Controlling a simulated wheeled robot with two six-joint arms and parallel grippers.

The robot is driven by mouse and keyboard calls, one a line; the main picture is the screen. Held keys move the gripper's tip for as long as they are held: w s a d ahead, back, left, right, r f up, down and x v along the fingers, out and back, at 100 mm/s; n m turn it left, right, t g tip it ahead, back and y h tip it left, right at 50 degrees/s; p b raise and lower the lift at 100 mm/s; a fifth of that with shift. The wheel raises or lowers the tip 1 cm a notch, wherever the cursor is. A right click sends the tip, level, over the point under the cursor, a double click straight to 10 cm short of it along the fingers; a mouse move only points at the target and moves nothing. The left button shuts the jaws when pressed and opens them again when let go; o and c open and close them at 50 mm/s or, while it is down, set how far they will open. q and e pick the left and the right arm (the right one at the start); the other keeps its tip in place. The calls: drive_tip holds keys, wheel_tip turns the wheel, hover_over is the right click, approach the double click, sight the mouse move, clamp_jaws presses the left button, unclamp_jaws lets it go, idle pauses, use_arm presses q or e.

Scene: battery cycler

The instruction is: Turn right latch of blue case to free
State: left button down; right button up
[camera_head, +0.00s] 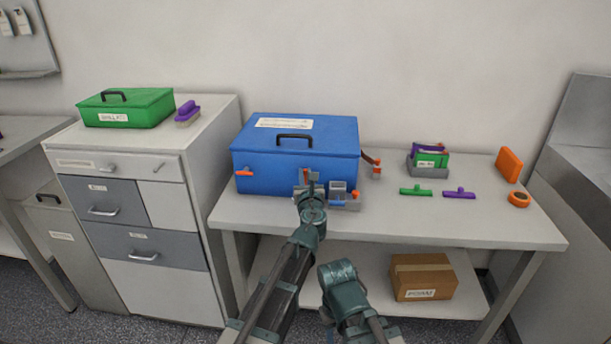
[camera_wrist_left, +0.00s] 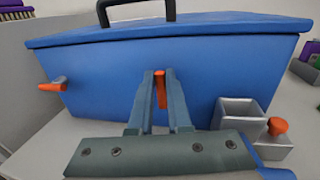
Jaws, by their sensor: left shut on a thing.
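The blue case (camera_head: 270,172) stands closed on the table, with a black handle on its lid. An orange latch (camera_head: 244,173) at the left of its front lies level, and it also shows in the left wrist view (camera_wrist_left: 52,84). A second orange latch (camera_head: 305,174), to its right near the middle of the front, points up and down. My left gripper (camera_wrist_left: 160,78) is shut on this upright latch (camera_wrist_left: 161,92), one finger on each side. In the head view the left gripper (camera_head: 311,188) partly covers the latch's lower part.
A grey open bin (camera_wrist_left: 238,116) and an orange-topped knob (camera_wrist_left: 277,126) stand close to the right of my left gripper. Green and purple tools (camera_head: 416,191), an orange ring (camera_head: 519,199) and a grey-green caddy (camera_head: 430,163) lie further right. The table's front edge is mostly clear.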

use_arm(q)
drive_tip(key=shift+n, duration=0.3)
drive_tip(key=shift+a+f+n+g+h+p, duration=0.3)
drive_tip(key=shift+n+h+p, duration=0.2)
drive_tip(key=shift+n, duration=2)
drive_tip(key=shift+a+f+n+g+h+p, duration=0.35)
drive_tip(key=shift+n+h, duration=0.3)
drive_tip(key=shift+n, duration=1.85)
drive_tip(key=shift+a+f+n+g+h+p, duration=0.15)
drive_tip(key=shift+a+n+g+h+p, duration=0.35)
drive_tip(key=shift+n, duration=2)
drive_tip(key=shift+d+h, duration=0.1)
drive_tip(key=shift+h, duration=0.15)
drive_tip(key=c, duration=0.9)
unclamp_jaws()
